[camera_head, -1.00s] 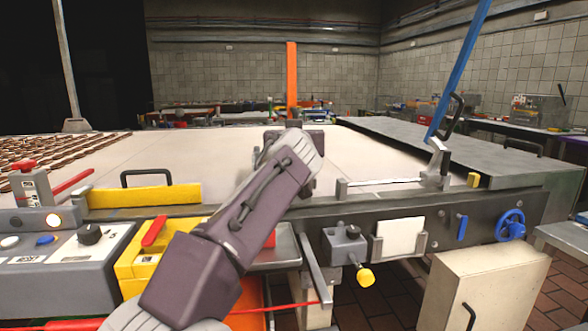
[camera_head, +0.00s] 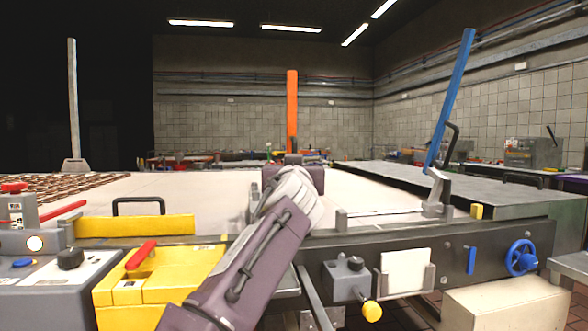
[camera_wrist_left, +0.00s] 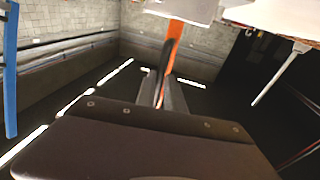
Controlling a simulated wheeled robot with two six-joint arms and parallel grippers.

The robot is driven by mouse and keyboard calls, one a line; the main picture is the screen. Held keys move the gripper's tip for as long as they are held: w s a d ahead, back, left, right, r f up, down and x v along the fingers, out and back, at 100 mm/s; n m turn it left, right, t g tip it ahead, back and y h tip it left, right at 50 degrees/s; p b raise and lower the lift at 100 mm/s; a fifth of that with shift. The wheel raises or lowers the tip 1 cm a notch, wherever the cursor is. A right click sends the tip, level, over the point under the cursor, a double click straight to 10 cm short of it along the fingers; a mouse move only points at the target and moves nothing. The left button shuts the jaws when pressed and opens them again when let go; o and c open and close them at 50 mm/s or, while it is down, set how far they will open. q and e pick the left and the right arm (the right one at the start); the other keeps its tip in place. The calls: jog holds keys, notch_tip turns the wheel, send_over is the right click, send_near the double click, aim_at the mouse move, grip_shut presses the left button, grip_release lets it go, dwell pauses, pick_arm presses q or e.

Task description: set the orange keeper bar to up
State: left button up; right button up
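The orange keeper bar (camera_head: 292,110) stands upright beyond the pale table surface in the head view; its lower end is hidden behind my left arm. My left gripper (camera_head: 293,160) is in front of the bar's lower part, with its fingers mostly hidden by the wrist. In the left wrist view the orange bar (camera_wrist_left: 174,38) runs tilted past the fingers of my left gripper (camera_wrist_left: 164,75), and a strip of orange shows between them. I cannot tell whether the fingers touch or grip it. My right gripper is not in view.
A blue bar (camera_head: 452,95) leans upright at the right, above a grey bracket. A pale post (camera_head: 73,105) stands at the far left. A yellow block (camera_head: 137,226) and a black handle line the front edge. A blue handwheel (camera_head: 521,257) is at the right.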

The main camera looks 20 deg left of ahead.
pick_arm(q)
jog(key=o, duration=0.3)
jog(key=shift+w+f, duration=0.15)
jog(key=shift+f, duration=0.05)
jog(key=shift+o, duration=0.2)
jog(key=shift+r, duration=0.1)
jog(key=b+v, duration=0.2)
jog(key=v, duration=0.7)
